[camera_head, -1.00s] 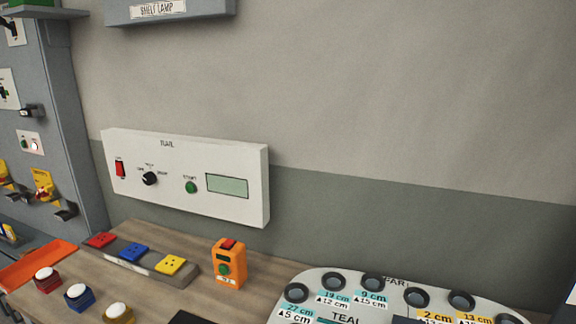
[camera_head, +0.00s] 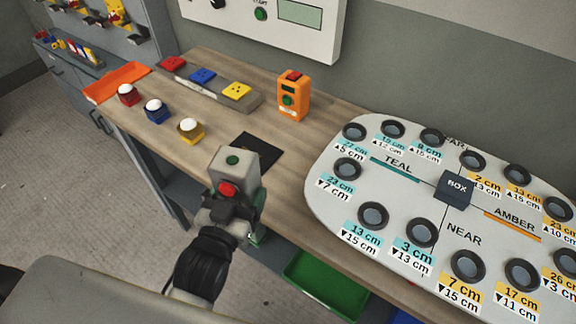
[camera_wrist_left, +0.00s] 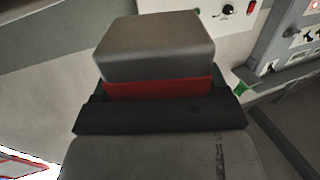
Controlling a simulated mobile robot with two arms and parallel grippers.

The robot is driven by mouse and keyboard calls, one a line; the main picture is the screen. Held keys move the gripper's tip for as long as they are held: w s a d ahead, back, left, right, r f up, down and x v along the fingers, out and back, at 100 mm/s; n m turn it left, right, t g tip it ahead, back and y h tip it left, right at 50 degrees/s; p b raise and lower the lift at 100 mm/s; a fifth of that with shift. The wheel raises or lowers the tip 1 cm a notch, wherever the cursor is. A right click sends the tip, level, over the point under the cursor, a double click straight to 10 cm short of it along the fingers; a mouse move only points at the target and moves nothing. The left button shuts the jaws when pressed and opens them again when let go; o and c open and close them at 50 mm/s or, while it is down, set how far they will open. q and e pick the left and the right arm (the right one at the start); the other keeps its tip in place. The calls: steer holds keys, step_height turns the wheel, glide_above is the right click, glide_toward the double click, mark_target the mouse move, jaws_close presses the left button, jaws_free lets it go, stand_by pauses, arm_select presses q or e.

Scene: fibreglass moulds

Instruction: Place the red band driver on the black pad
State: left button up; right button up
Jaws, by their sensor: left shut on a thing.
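The black pad (camera_head: 263,150) lies flat on the wooden table, partly hidden by what my left gripper holds. My left gripper (camera_head: 232,205) is at the table's front edge, just in front of the pad in the head view. It is shut on the red band driver (camera_wrist_left: 155,50), a grey block with a red band right above the dark jaws in the left wrist view. The driver's grey top also shows in the head view (camera_head: 236,162). I cannot tell its exact height above the table. My right gripper is not in view.
An orange box with buttons (camera_head: 294,97) stands behind the pad. A large grey board (camera_head: 330,200) with several round holes is on the right. A green bin (camera_head: 325,285) sits below the table front.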

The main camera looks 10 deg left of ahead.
arm_select(q)
steer(key=w+d+r+m+g+h, duration=0.1)
steer(key=w+d+r+m+h, duration=0.2)
steer(key=w+d+h, duration=0.2)
steer(key=w, duration=0.3)
steer(key=shift+m+h, duration=0.3)
steer(key=shift+d, duration=0.1)
step_height(320, 180, down, 10)
steer(key=shift+r+p, duration=0.25)
steer(key=shift+p, duration=0.3)
steer(key=shift+f, duration=0.2)
steer(key=o, duration=1.2)
steer(key=shift+f, duration=0.1)
